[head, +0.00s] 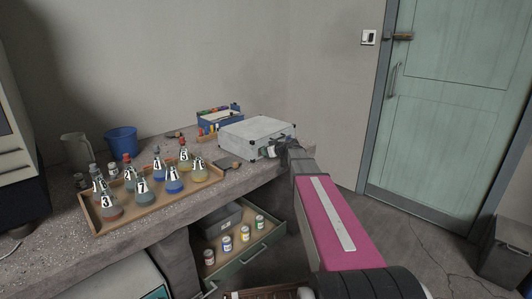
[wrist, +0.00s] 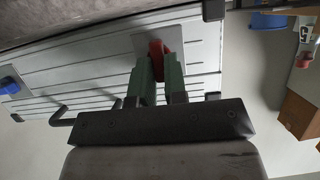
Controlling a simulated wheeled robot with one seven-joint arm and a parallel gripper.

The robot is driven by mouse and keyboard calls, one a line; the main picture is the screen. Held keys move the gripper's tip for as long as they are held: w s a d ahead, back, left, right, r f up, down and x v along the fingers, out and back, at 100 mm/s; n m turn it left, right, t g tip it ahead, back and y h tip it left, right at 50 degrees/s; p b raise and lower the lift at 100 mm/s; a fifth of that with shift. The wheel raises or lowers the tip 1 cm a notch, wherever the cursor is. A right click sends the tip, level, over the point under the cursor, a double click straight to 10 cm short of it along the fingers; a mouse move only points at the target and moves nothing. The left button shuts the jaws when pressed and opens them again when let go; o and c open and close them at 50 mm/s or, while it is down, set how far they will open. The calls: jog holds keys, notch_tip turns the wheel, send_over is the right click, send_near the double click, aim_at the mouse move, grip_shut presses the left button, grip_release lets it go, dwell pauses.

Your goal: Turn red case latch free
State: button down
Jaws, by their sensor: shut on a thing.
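The silver-white case (head: 255,132) stands shut on the right end of the concrete bench. In the wrist view its ribbed side (wrist: 100,65) fills the upper left. The red latch (wrist: 158,47) sits on a pale plate on that side, between the two green fingers of my gripper (wrist: 158,72). The fingers are shut on the latch. A blue latch (wrist: 10,85) shows at the far left of the wrist view, and a dark handle (wrist: 75,112) lies between the two. In the head view my gripper (head: 281,151) is at the case's near right side and hides the red latch.
A wooden tray (head: 130,213) with several numbered flasks stands left of the case. A small dark block (head: 229,162) lies near the case. Below, an open drawer (head: 258,252) holds several small jars. A blue bucket (head: 121,141) and a blue bin (head: 220,117) stand behind.

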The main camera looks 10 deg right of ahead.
jog(key=c, duration=1.2)
grip_release()
jog(key=shift+o, duration=0.2)
jog(key=v, duration=1.1)
jog(key=shift+f, duration=0.1)
jog(key=s+a+f+m+g+h, duration=0.25)
jog(key=s+a+f+g, duration=0.35)
jog(key=s+f, duration=0.7)
jog(key=s+f+m+g+h, duration=0.2)
jog(key=s+f, duration=0.2)
jog(key=s, duration=0.4)
jog(key=s+f+m+g+h, duration=0.2)
jog(key=s+f, duration=0.3)
jog(key=s, duration=0.3)
jog(key=shift+s+f+m+g+h, duration=0.25)
jog(key=shift+m+h, duration=0.2)
jog(key=shift+h, duration=0.4)
